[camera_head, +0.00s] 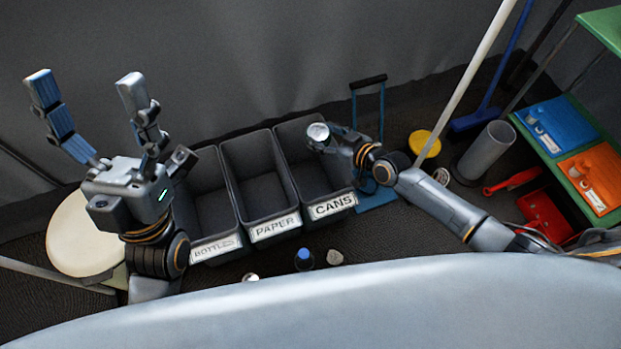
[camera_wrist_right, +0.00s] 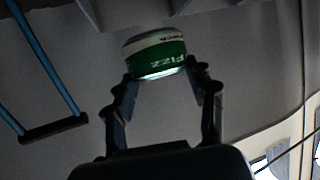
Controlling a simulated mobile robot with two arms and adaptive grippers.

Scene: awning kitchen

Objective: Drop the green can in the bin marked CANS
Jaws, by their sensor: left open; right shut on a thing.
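In the right wrist view a green can (camera_wrist_right: 156,56) with a white band is held between the fingertips of my right gripper (camera_wrist_right: 160,82). In the head view the can's silver end (camera_head: 318,132) shows above the CANS bin (camera_head: 335,206), the rightmost of three dark bins. My right gripper (camera_head: 325,140) is shut on the can; its fingers are mostly hidden there. How high the can is above the bin is hard to tell. My left gripper (camera_head: 85,90) is open and empty, raised at the left with its fingers pointing up.
The PAPER bin (camera_head: 275,229) and BOTTLES bin (camera_head: 216,247) stand to the left of the CANS bin. A blue-capped bottle (camera_head: 305,260) and small items lie in front. A blue-handled cart (camera_head: 369,84) is behind right. A grey cylinder (camera_head: 487,152) and green shelf (camera_head: 603,25) stand at right.

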